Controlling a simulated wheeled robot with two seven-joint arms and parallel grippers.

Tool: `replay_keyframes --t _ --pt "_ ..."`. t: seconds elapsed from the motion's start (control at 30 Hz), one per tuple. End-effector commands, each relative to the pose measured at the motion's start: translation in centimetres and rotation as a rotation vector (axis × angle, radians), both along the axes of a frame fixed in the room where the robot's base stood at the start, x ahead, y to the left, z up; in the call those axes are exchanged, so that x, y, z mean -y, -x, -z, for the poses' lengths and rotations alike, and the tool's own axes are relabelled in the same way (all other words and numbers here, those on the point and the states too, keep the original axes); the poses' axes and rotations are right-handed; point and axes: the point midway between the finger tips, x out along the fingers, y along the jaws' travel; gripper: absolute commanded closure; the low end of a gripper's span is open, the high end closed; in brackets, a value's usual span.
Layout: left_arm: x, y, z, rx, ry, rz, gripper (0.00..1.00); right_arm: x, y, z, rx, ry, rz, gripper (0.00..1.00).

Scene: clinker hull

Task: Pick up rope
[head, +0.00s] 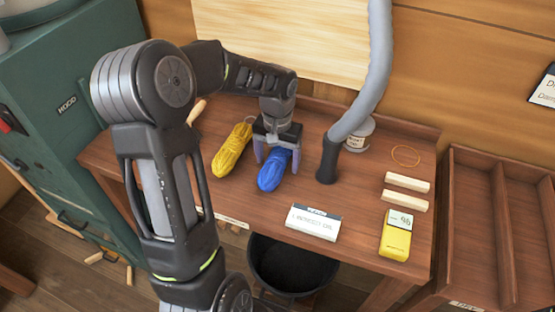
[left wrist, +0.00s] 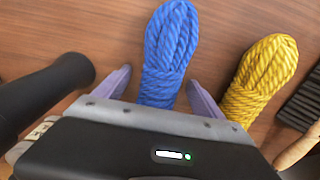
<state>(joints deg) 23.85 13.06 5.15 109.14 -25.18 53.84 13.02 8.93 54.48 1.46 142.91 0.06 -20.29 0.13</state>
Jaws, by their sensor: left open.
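A blue rope bundle (head: 272,172) lies on the wooden bench. A yellow rope bundle (head: 231,150) lies to its left in the head view. My left gripper (head: 276,163) points down over the blue rope, with its two fingers apart on either side of it. In the left wrist view the blue rope (left wrist: 168,50) lies between the open fingers, with a gap at each side. The yellow rope (left wrist: 262,78) is just outside one finger there. The gripper body hides one end of the blue rope. My right gripper is not in view.
A grey hose with a black nozzle (head: 327,160) stands close right of the gripper. A white labelled box (head: 314,223), a yellow meter (head: 396,236) and pale wooden blocks (head: 405,192) lie on the bench (head: 350,205). A black bucket (head: 290,266) is below the front edge.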

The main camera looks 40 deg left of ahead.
Motion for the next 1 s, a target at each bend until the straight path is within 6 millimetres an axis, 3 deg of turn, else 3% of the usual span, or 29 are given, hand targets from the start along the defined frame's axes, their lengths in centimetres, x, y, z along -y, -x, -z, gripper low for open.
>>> replay_keyframes --t 0.2,1.0 --pt "0.00 -0.01 -0.03 0.000 0.000 0.000 0.22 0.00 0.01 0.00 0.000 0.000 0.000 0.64" --pt "0.00 0.00 -0.03 0.000 0.000 0.000 0.87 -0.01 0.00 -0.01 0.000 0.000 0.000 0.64"
